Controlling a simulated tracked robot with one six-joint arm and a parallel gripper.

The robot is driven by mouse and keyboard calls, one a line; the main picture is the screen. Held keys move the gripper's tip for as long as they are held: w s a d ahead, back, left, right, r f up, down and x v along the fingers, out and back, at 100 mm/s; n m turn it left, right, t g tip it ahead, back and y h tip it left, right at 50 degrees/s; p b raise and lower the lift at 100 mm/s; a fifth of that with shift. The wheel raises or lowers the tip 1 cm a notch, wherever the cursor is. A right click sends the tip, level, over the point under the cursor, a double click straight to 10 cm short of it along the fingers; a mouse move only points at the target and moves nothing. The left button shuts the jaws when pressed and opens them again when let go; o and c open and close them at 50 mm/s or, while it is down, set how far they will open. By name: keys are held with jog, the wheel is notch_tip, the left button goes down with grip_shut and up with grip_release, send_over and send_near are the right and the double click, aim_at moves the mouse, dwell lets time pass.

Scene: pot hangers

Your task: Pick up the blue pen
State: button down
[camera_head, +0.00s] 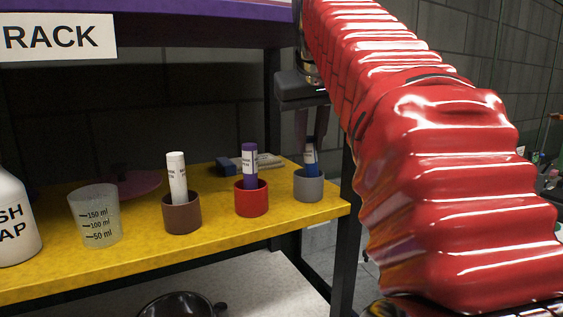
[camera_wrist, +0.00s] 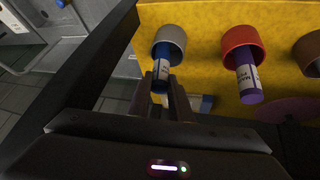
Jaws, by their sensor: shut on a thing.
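The blue pen (camera_head: 311,158) stands in a small grey cup (camera_head: 309,188) near the right end of the yellow shelf. It has a white label. My gripper (camera_head: 311,142) reaches down from above, its fingers at the top part of the pen. In the wrist view, the pen (camera_wrist: 162,72) shows between the two fingers of my gripper (camera_wrist: 162,84), which are shut on it. The pen's lower end is still inside the grey cup (camera_wrist: 171,37). The fingers partly hide the pen's top.
A red cup (camera_head: 251,200) with a purple pen (camera_head: 249,165) and a brown cup (camera_head: 182,216) with a white pen (camera_head: 177,178) stand to the left. A measuring cup (camera_head: 95,215) and a soap bottle (camera_head: 13,222) are farther left. A dark rack post (camera_head: 345,240) stands close right.

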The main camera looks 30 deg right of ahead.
jog(key=shift+r, duration=0.3)
jog(key=shift+s+a, duration=0.1)
jog(key=shift+s, duration=0.1)
jog(key=shift+s+a+f+t+h, duration=0.15)
jog(key=shift+s+a+t+h, duration=0.1)
jog(key=shift+s+t+h, duration=0.25)
jog(key=shift+s+a+f+t+h, duration=0.1)
jog(key=shift+s+a+t+h, duration=0.15)
jog(key=shift+t, duration=0.45)
jog(key=shift+s+a+t, duration=0.2)
jog(key=shift+s+t, duration=0.1)
